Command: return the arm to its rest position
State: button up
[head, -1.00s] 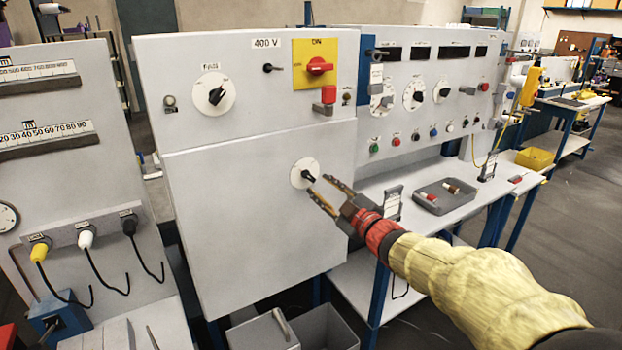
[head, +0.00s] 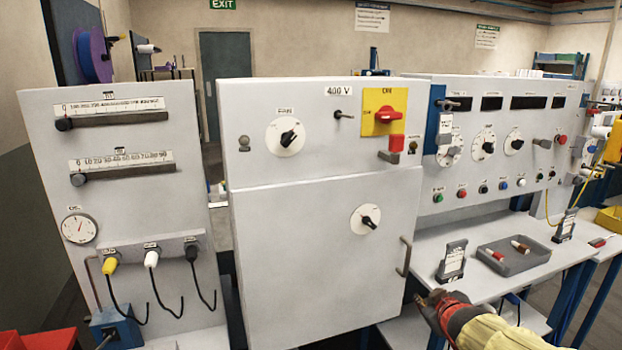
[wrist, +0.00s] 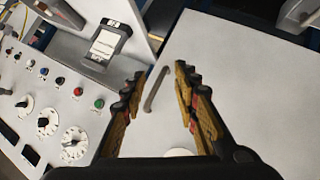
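My gripper (head: 432,299) is low at the bottom right of the head view, below the front edge of the workbench and right of the grey cabinet (head: 300,255). My arm in its yellow sleeve runs off the bottom edge. In the wrist view my gripper (wrist: 158,92) has its two fingers apart with nothing held between them. The cabinet door's handle (wrist: 156,88) shows in the gap between the fingers, beyond them. The handle also shows in the head view (head: 405,257). The lower black rotary knob on a white dial (head: 366,219) stands clear of the gripper.
The workbench (head: 425,240) at right carries a grey tray (head: 520,262) with small red and brown parts and a card holder (head: 452,262). A control panel (head: 490,150) stands behind it. A panel with plugs (head: 130,200) is at left. A red bin (head: 38,340) is at lower left.

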jog(key=s+a+r+m+g+y+p, duration=0.1)
jog(key=s+a+m+g+p, duration=0.2)
jog(key=s, duration=1.1)
jog(key=s+a+r+m+g+p, duration=0.15)
jog(key=s+a+g, duration=0.3)
jog(key=s, duration=1.05)
jog(key=s+a+r+t+y+p, duration=0.1)
jog(key=s+a+r, duration=0.1)
jog(key=a+r, duration=0.2)
jog(key=shift+p+v, duration=0.3)
jog(key=shift+v, duration=0.5)
jog(key=shift+w+m+t, duration=0.1)
jog(key=shift+m+t, duration=0.15)
